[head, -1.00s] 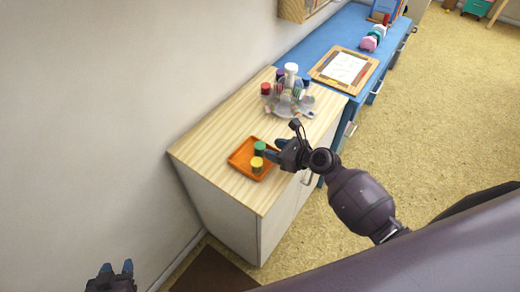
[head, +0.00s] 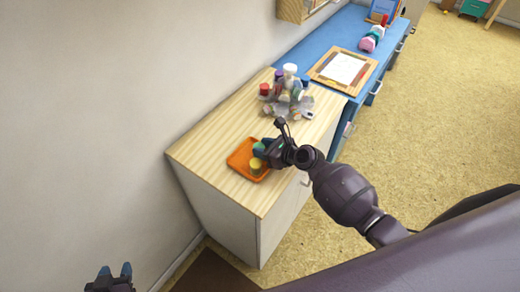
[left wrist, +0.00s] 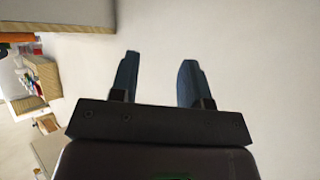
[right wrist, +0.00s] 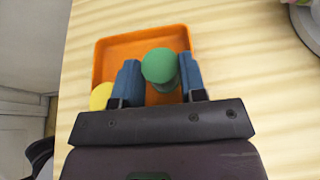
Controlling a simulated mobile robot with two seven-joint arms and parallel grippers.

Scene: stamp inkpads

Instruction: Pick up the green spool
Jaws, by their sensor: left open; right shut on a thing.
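The green spool (right wrist: 159,66) stands in the orange tray (right wrist: 118,46), between the two fingers of my right gripper (right wrist: 160,80) in the right wrist view. My right gripper is shut on it. In the head view the green spool (head: 258,147) is partly hidden by my right gripper (head: 263,149). A yellow spool (head: 255,164) is in the same tray (head: 238,158), close to the green one. It also shows in the right wrist view (right wrist: 100,96), partly covered by a finger. My left gripper (left wrist: 157,82) is open and empty in front of the wall, away from the cabinet.
The tray lies on a wooden cabinet top (head: 214,133). A stand with several stamps or spools (head: 288,100) is behind it. A blue desk (head: 330,35) with a paper on a board (head: 343,68) lies beyond. The wall (head: 100,100) is at left.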

